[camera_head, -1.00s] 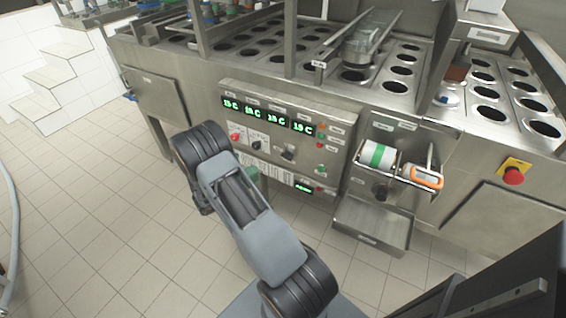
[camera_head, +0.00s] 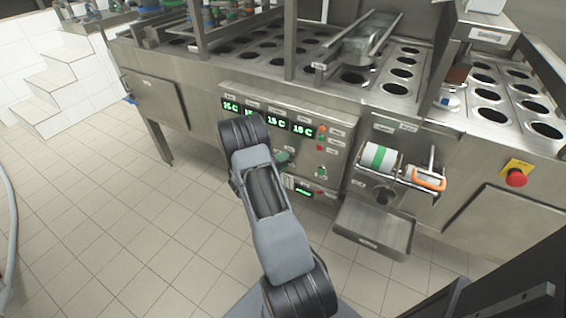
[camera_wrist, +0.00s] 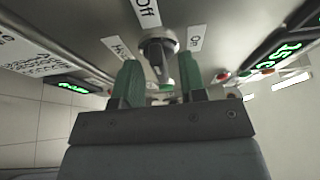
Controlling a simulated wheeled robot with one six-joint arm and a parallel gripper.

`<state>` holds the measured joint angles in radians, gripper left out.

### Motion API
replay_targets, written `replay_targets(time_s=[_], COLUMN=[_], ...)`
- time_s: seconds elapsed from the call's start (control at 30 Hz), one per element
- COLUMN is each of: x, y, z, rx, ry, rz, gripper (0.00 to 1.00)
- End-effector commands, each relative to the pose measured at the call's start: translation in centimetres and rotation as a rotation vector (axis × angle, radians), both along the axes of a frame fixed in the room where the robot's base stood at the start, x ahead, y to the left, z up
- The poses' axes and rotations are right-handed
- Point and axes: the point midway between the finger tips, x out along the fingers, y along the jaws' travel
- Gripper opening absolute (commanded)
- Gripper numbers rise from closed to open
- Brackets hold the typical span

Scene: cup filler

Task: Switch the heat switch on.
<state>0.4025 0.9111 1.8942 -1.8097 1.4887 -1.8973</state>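In the wrist view a dark rotary switch (camera_wrist: 158,47) on a metal panel has labels around it. One reads "Off" (camera_wrist: 146,12), one reads "On" (camera_wrist: 191,97), and one at the left begins with "H". My gripper (camera_wrist: 160,72) has two green fingers standing apart, one on each side of the switch's lower part. I cannot tell whether they touch it. In the head view a green fingertip (camera_head: 283,157) shows at the control panel (camera_head: 337,124), and my arm hides the switch and part of the panel.
Green temperature displays (camera_head: 276,122) line the panel top. Small coloured lights and buttons (camera_head: 321,141) sit at the right. Farther right are a roll holder (camera_head: 379,157), a metal tray (camera_head: 370,232) and a red emergency button (camera_head: 516,178).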

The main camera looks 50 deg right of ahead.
Motion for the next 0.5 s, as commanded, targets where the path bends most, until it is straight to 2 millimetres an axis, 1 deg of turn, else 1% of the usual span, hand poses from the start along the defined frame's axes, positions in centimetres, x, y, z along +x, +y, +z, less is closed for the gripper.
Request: replay_targets(time_s=[0.27,0.5], x=[-0.02,-0.01], y=[-0.11,-0.09], z=[0.0,-0.01], rx=[0.0,0.0], ry=[0.0,0.0], rz=[0.0,0.0], gripper=[0.38,0.16])
